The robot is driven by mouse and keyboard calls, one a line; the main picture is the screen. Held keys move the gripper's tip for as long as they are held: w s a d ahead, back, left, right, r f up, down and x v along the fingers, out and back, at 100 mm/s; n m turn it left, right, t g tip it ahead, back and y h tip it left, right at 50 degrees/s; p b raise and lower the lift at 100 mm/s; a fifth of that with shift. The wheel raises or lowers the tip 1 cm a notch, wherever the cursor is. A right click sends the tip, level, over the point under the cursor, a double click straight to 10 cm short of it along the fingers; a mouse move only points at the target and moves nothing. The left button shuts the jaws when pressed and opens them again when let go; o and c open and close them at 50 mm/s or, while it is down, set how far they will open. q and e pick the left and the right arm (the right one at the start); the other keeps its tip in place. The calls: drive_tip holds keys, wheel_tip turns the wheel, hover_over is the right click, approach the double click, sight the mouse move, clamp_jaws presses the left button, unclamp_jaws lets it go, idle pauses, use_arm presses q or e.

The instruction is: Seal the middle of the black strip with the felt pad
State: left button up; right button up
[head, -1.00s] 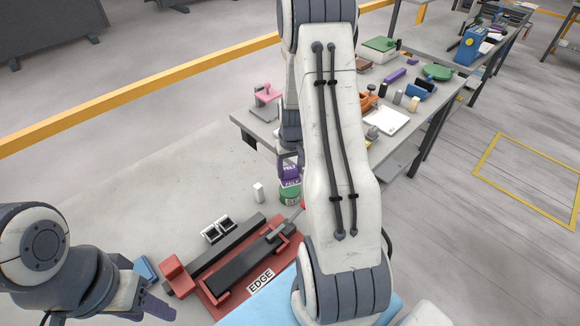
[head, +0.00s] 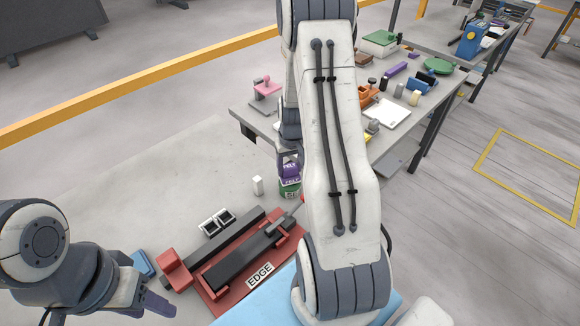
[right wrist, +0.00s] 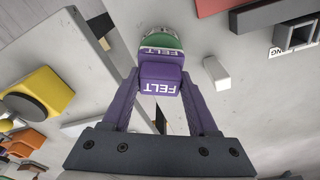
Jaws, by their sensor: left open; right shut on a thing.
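The black strip (head: 245,258) lies in a red fixture (head: 217,294) labelled EDGE. A grey tool with a rod rests at its far right end. The purple felt pad (right wrist: 162,92), marked FELT, is held between the fingers of my right gripper (right wrist: 160,100). In the head view the pad (head: 290,169) is just above a green pot (head: 289,189), away from the strip. The pot also shows behind the pad in the right wrist view (right wrist: 160,40); I cannot tell whether they touch. My left gripper (head: 150,304) is open and empty at the lower left, beside the fixture.
A small white block (head: 258,186) stands left of the pot. A blue block (head: 143,264) and a light blue mat (head: 262,306) are near the fixture. My right arm hides part of the slab.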

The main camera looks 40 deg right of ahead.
sight(289, 165)
drive_tip(key=shift+f+b, duration=0.35)
drive_tip(key=shift+f, duration=0.25)
idle(1.1)
drive_tip(key=shift+r+p, duration=2.85)
drive_tip(key=shift+r, duration=0.75)
